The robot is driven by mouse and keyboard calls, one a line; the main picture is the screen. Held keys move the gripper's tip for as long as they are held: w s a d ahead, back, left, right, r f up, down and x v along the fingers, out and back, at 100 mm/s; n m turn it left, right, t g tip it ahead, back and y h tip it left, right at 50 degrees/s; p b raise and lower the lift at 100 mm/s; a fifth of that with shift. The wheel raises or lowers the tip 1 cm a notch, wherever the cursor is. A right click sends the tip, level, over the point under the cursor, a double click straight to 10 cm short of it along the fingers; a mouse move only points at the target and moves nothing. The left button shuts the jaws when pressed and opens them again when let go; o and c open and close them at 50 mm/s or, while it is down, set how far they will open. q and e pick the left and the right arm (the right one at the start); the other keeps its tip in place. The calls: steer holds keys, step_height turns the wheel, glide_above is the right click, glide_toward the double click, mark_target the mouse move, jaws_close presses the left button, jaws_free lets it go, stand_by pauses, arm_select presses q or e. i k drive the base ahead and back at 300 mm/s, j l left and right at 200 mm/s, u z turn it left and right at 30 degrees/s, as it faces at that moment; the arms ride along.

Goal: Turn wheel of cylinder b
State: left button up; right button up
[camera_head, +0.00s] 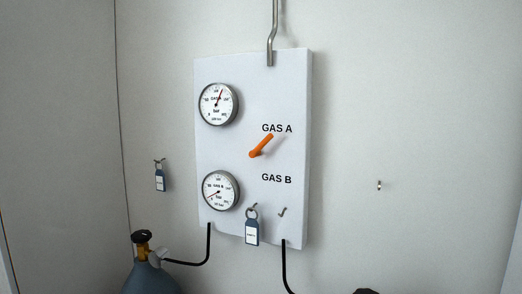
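A blue-grey gas cylinder (148,278) stands at the bottom left, cut off by the lower edge. It has a brass-coloured valve (142,250) with a black wheel (142,236) on top. The dark top of another thing (366,291) just shows at the bottom edge, right of centre. It may be a second wheel, but too little shows to tell. No label on either tells which is cylinder b. Neither of my grippers is in view.
A white wall panel (303,150) carries two gauges (219,104) (220,190), an orange lever (262,145) by "GAS A", and a hanging blue tag (252,232). Another tag (159,180) hangs on the wall at left. Black hoses (208,243) (285,265) run down from the panel.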

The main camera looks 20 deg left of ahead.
mark_target(141, 236)
steer(key=k+u, duration=0.2)
steer(key=u, duration=1.25)
steer(key=i+j, duration=0.2)
steer(key=j, duration=0.15)
steer(key=i+j+z, duration=0.15)
steer(key=j, duration=0.25)
steer(key=i+j, duration=0.2)
steer(key=j, duration=0.15)
steer(key=i+j+z, duration=0.15)
steer(key=j, duration=0.25)
